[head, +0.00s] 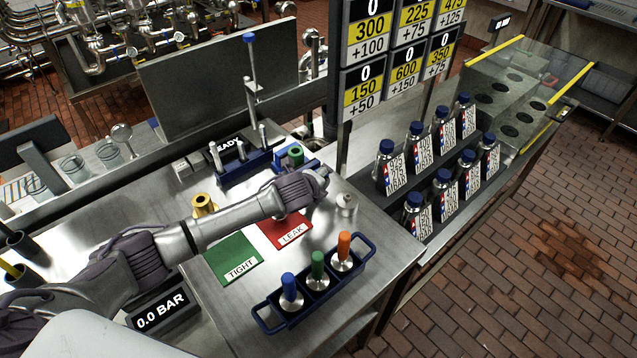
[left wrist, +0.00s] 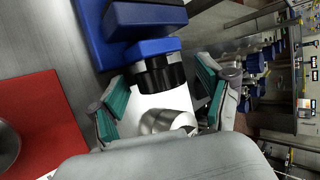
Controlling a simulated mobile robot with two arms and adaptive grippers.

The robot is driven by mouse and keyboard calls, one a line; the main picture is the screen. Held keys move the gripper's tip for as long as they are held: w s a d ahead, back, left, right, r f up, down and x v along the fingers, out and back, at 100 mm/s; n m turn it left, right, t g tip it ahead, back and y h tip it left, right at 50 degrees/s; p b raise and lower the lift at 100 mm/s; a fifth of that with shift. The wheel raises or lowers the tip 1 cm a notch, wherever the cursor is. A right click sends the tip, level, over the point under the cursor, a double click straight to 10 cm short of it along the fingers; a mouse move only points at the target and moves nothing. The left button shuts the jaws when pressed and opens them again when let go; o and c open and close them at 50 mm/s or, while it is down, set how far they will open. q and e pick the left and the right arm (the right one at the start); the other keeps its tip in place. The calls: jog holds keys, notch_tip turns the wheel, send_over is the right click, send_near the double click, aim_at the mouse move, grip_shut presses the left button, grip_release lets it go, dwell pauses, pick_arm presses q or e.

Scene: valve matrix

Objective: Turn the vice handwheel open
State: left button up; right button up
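Gaps show between the pads and the wheel. In the head view my left gripper (head: 322,178) is at the vice and hides the handwheel. My right gripper is not seen.
A green TIGHT mat (head: 235,260) and a red LEAK mat (head: 287,232) lie below my forearm. A blue rack (head: 265,322) with three valves stands at the front edge. A metal piece (head: 346,204) stands right of the gripper. Several labelled bottles (head: 413,218) stand farther right.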

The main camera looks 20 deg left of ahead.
pick_arm(q)
jog(key=shift+s, duration=0.1)
jog(key=v, duration=1.1)
jog(key=shift+s+r, duration=0.3)
